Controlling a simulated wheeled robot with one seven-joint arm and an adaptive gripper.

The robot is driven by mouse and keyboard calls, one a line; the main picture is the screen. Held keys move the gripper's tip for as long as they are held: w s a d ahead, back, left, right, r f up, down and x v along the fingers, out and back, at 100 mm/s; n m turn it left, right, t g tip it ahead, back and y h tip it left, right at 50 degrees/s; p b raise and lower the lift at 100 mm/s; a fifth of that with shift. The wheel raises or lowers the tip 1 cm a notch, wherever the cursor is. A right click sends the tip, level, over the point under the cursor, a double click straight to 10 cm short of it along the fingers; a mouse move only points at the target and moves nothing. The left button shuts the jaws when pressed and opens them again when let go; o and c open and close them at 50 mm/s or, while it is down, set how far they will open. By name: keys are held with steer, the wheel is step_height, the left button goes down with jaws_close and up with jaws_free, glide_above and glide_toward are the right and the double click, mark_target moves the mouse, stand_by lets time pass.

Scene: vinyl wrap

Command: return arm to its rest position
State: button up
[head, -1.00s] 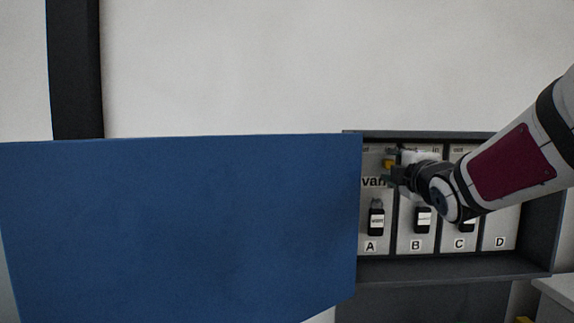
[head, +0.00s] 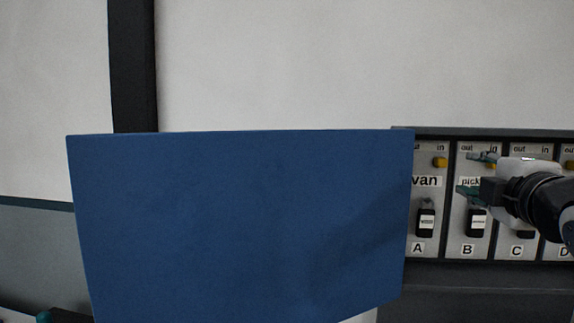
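My gripper (head: 473,176) is in the head view at the right, in front of the key board. Its two dark green fingers point left and stand apart, with nothing seen between them. My wrist and arm run off the right edge and hide parts of columns C and D. The fingers overlap column B in the picture; I cannot tell how far they are from the board.
The grey key board (head: 437,206) has columns A to D. Black key tags hang at A (head: 426,223) and B (head: 477,223). A large blue panel (head: 240,220) stands to the left.

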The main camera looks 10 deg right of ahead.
steer(key=shift+s, duration=0.25)
steer(key=s+a+f+m+g+y, duration=0.5)
steer(key=s+a+f+m+g, duration=0.7)
steer(key=s+a+f, duration=0.5)
step_height(320, 180, down, 4)
steer(key=a+m, duration=0.1)
steer(key=m, duration=0.1)
steer(key=shift+s+m+g, duration=0.3)
steer(key=shift+m+g, duration=0.1)
steer(key=shift+d, duration=0.1)
stand_by(0.4)
